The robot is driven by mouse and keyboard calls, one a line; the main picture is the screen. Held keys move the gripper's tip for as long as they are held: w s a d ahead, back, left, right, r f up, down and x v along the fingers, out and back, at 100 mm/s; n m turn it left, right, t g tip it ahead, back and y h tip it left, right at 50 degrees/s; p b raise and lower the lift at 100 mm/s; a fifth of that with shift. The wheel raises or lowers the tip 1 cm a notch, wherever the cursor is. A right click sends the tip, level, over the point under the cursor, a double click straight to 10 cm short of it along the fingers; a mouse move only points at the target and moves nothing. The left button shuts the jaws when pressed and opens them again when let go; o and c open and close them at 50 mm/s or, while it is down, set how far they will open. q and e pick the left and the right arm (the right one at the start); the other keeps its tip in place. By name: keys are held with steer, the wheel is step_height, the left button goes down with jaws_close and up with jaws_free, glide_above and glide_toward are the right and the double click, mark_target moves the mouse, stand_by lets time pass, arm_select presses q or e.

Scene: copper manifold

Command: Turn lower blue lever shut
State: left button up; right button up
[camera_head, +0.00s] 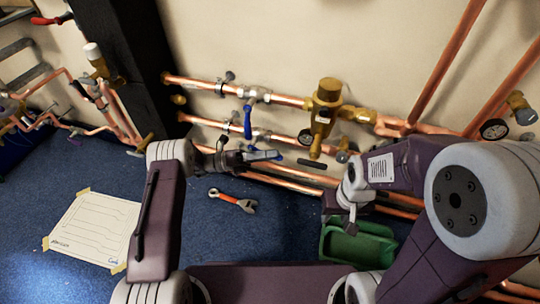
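Two copper pipes run across the wall, each with a valve. The upper blue lever (247,123) hangs down from the upper pipe's valve. The lower blue lever (266,154) shows as a small blue part beneath the lower pipe's valve (261,135). My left gripper (268,157) reaches in from the left and is right at this lever. It overlaps the lever, so most of the lever is hidden and I cannot tell whether the fingers touch or enclose it. My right gripper (350,220) hangs low on the right, away from the levers, above a green bin; its finger gap is not clear.
The green bin (345,247) stands on the blue floor. A red-handled wrench (233,200) and a taped paper sheet (95,228) lie on the floor. A brass fitting (325,105) sits right of the valves. A dark post (140,70) stands left of them.

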arm_select(q)
jaws_close()
stand_by(1.2)
